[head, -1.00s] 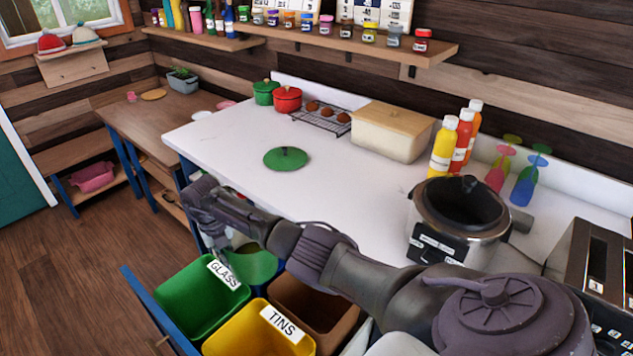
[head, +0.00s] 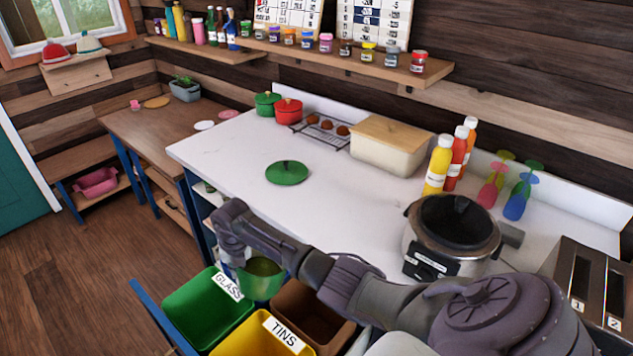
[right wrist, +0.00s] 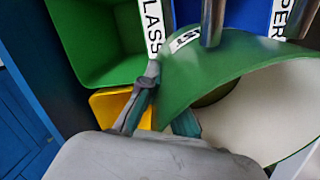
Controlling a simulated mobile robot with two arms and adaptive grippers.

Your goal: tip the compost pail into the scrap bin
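The green compost pail (head: 262,289) hangs beside the GLASS bin, in front of the counter, and shows olive-brown inside. In the right wrist view its green wall (right wrist: 190,82) fills the upper right, with a pale area beyond. My right gripper (head: 232,258) is at the pail's left side. Its fingers (right wrist: 160,112) appear closed on the pail's edge; the exact contact is partly hidden. The brown bin (head: 310,312), likely the scrap bin, is open right of the pail, partly behind my arm; no label of it shows. My left gripper is not in view.
The green GLASS bin (head: 200,308) and yellow TINS bin (head: 240,340) stand left and in front. A blue bin (right wrist: 240,14) shows in the wrist view. A green lid (head: 287,173) lies on the white counter (head: 235,150). A cooker (head: 452,240) stands right.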

